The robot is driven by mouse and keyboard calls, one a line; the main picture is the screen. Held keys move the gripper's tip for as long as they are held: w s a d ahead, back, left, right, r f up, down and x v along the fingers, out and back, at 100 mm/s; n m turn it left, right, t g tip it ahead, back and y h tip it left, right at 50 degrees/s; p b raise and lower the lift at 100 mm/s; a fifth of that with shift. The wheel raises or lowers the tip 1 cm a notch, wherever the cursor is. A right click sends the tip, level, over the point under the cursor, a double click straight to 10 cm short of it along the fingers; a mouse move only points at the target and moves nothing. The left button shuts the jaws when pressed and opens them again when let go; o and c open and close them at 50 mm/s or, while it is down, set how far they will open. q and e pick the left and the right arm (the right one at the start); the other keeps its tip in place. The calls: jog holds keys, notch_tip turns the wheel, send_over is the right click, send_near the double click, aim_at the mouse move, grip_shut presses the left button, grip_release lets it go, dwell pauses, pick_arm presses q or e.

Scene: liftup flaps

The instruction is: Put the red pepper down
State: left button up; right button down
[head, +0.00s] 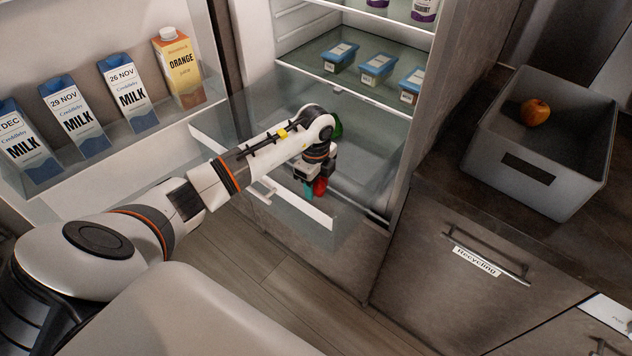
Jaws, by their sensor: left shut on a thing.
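My left gripper (313,186) points down over the fridge's lower clear drawer (372,165). It is shut on the red pepper (320,187), which shows as a small red shape at the fingertips. The wrist and fingers cover part of the pepper. I cannot tell whether the pepper touches the drawer's floor. A green item (337,126), partly hidden behind my wrist, is farther back in the drawer. My right gripper is not in view.
The open fridge door (200,118) holds milk cartons (128,95) and an orange juice carton (180,68) at left. Blue-lidded boxes (376,67) stand on the shelf above. A grey bin (545,185) holding an apple (534,112) sits on the right counter.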

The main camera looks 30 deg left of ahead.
pick_arm(q)
jog(key=shift+f, duration=0.2)
jog(key=o, duration=1)
jog(key=shift+o, duration=0.2)
jog(key=shift+r, duration=0.1)
jog(key=shift+r, duration=0.2)
notch_tip(320, 180, up, 12)
jog(key=shift+s+f, duration=0.1)
jog(key=shift+s, duration=0.05)
